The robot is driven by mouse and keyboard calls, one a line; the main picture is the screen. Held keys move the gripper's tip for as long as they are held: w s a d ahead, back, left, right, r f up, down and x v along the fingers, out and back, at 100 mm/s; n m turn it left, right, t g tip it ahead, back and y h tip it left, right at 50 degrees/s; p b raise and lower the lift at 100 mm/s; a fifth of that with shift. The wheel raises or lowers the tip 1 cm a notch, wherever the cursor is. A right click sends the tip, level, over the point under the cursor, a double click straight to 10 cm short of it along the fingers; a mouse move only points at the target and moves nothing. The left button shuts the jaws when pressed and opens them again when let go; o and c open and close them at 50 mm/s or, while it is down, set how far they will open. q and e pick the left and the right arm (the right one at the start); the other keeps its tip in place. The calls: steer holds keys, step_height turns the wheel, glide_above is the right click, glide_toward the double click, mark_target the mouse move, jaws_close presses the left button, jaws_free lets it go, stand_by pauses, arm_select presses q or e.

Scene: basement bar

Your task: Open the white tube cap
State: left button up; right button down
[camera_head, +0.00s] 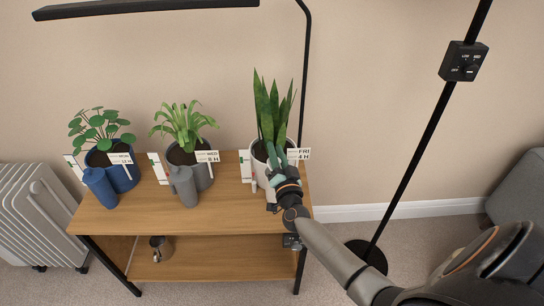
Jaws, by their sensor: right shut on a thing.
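The white tube (269,190) stands on the wooden shelf top in front of the white pot with the snake plant. Most of it, with its cap, is hidden behind my right gripper (275,173). My right gripper reaches in from the lower right and is shut at the top of the tube, on the cap. The picture is too small to tell whether the cap has turned or lifted. A small pale piece (254,186) stands just left of the tube. My left gripper is not in view.
The white pot (259,151) is close behind my gripper. A grey tube (184,187) and a blue tube (99,187) stand before matching pots to the left. Cards stand beside the pots. A black lamp pole (410,165) rises at the right. The shelf's front edge (190,234) is clear.

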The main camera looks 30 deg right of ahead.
steer(key=s+d+m+h+b, duration=0.1)
steer(key=m, duration=0.3)
steer(key=s+d+m+h+b, duration=0.1)
steer(key=d+m+b, duration=0.1)
steer(key=m, duration=0.3)
steer(key=d+m+h+b, duration=0.1)
steer(key=m+h, duration=0.1)
steer(key=m, duration=0.2)
steer(key=shift+s+d+m+g+b, duration=0.3)
steer(key=shift+s+g, duration=0.1)
steer(key=c, duration=1)
jaws_free()
